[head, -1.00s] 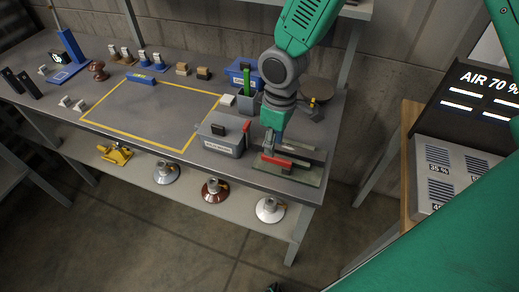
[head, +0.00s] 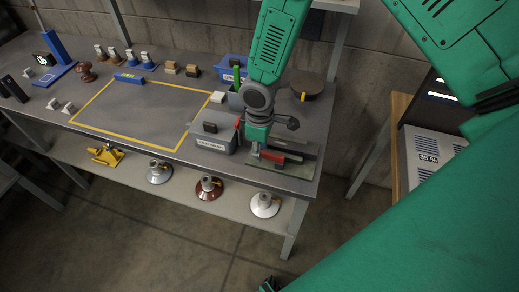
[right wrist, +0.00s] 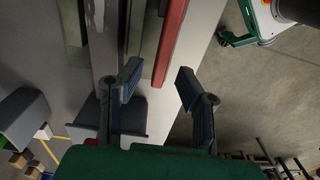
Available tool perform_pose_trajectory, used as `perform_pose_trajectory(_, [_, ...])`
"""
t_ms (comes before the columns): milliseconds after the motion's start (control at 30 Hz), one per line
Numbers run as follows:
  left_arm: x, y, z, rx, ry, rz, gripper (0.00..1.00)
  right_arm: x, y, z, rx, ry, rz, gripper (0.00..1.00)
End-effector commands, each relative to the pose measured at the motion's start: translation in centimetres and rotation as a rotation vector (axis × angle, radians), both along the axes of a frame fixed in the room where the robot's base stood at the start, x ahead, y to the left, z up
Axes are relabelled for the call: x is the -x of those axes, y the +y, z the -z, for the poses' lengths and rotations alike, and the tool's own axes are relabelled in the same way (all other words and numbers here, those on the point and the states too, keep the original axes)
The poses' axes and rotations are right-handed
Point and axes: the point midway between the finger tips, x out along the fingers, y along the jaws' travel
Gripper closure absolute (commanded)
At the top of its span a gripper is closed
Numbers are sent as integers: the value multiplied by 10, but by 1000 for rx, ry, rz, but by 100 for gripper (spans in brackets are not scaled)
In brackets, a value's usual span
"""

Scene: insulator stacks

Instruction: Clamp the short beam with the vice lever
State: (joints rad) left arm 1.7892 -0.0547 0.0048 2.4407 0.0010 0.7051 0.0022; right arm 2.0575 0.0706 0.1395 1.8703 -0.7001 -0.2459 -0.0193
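The vice (head: 296,165) sits at the bench's right front corner, with a grey-green base and grey jaws. A long red bar (head: 282,157) lies along it; I cannot tell whether this is the lever or the short beam. My right gripper (head: 256,148) points down at the vice's left end, and its fingers are hard to see there. In the right wrist view the right gripper (right wrist: 158,80) is open, its blue-grey fingers apart. The red bar (right wrist: 171,42) shows beyond the gap between them, apparently ungripped. My left gripper is not clearly in view.
A grey labelled box (head: 214,139) stands close left of the vice. A blue bin (head: 232,70) and a dark round disc (head: 306,86) are behind. The yellow-outlined bench area (head: 140,110) is mostly clear. Insulators (head: 265,204) stand on the lower shelf.

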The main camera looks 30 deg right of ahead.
Motion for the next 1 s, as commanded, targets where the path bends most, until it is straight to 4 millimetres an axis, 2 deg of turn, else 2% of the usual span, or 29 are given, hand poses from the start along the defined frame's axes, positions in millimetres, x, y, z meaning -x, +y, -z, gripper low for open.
perform_pose_trajectory(133, [0, 0, 0, 0, 0, 0, 60, 0, -1, 8, -1, -1, 1, 69])
perform_pose_trajectory(367, [0, 0, 0, 0, 0, 0, 60, 0, -1, 8, -1, 0, 1, 69])
perform_pose_trajectory(400, [0, 0, 0, 0, 0, 0, 60, 0, -1, 8, -1, 0, 1, 72])
perform_pose_trajectory(467, [0, 0, 0, 0, 0, 0, 60, 0, -1, 8, -1, 0, 1, 94])
perform_pose_trajectory(500, [0, 0, 0, 0, 0, 0, 60, 0, -1, 8, -1, -1, 1, 100])
perform_pose_trajectory(1000, [0, 0, -5, 0, 0, 0, 60, 3, 0, 7, 0, -1, -69, 100])
